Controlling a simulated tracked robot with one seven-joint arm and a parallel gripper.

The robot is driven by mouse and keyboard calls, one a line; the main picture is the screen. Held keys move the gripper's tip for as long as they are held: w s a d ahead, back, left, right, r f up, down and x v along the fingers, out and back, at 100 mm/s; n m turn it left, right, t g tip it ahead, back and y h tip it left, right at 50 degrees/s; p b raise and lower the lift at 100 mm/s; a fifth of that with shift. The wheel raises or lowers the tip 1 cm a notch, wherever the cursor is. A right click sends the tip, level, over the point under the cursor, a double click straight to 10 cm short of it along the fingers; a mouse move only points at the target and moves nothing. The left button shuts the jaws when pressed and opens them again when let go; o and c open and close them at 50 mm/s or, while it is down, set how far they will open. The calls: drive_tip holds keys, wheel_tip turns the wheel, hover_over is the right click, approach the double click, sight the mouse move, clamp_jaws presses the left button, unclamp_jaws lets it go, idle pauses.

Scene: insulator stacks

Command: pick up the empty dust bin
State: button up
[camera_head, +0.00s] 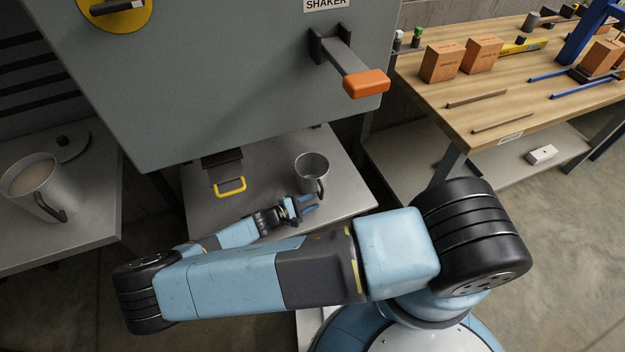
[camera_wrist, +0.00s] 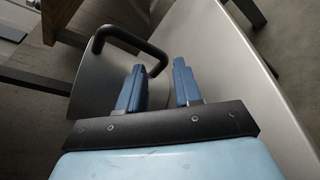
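A grey metal bin (camera_head: 312,170) shaped like a mug stands upright on the grey shelf below the shaker. Its inside looks empty and its dark handle faces my gripper. My gripper (camera_head: 313,202) is low over the shelf, just in front of the bin. In the wrist view my gripper (camera_wrist: 160,76) is open, with a clear gap between its two blue fingers. The bin's wall (camera_wrist: 112,85) and black looped handle (camera_wrist: 122,32) show just beyond the fingers. One end of the handle appears near the gap; I cannot tell if anything touches.
The grey shaker cabinet (camera_head: 230,75) overhangs the shelf (camera_head: 215,205), with an orange-ended lever (camera_head: 366,84). A yellow handle (camera_head: 231,187) sits left of the bin. A wooden bench (camera_head: 480,90) stands right.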

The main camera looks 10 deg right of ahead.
sight(317, 199)
drive_tip(key=x, duration=0.3)
drive_tip(key=shift+d, duration=0.15)
drive_tip(key=shift+c, duration=0.3)
drive_tip(key=shift+f, duration=0.1)
clamp_jaws()
